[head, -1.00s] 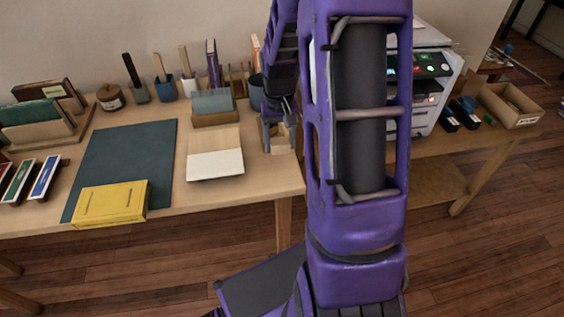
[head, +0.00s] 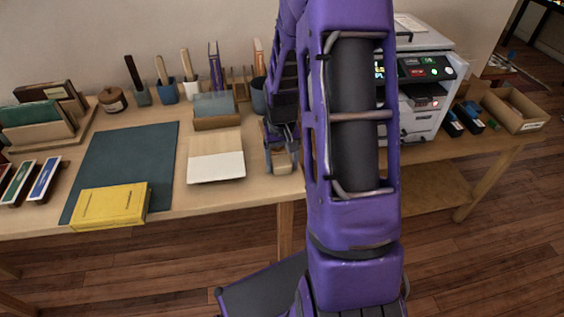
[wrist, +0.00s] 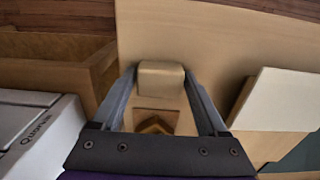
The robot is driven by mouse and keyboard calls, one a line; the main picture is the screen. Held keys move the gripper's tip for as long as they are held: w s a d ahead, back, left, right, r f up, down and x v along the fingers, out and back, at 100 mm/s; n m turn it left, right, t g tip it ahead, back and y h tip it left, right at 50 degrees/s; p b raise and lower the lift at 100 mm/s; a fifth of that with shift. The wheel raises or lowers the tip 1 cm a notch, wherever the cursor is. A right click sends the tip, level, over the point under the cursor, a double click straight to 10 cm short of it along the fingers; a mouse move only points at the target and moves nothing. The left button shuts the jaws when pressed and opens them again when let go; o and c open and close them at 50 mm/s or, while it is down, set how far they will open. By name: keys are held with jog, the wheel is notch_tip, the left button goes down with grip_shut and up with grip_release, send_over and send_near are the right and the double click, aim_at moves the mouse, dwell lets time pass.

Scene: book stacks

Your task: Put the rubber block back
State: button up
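The rubber block, a small beige block (wrist: 160,80), is between the two fingertips of my gripper (wrist: 160,76) in the wrist view. The fingers lie along its two sides with no clear gap, so my gripper looks shut on it. A small wooden holder with a dark angular recess (wrist: 155,122) shows just below the block in the wrist view. I cannot tell whether the block touches it.
A cream-and-wood board (head: 216,167) lies to the left of my gripper. Farther left are a yellow book (head: 110,206) and a dark green mat (head: 125,160). Brush pots stand along the wall. A white printer (head: 422,100) and a cardboard box (head: 517,110) are to the right.

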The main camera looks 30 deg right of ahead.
aim_at(282, 162)
jog(key=shift+o, duration=0.9)
notch_tip(282, 162, up, 12)
jog(key=p, duration=0.2)
jog(key=shift+r, duration=0.2)
jog(key=shift+w+r, duration=0.1)
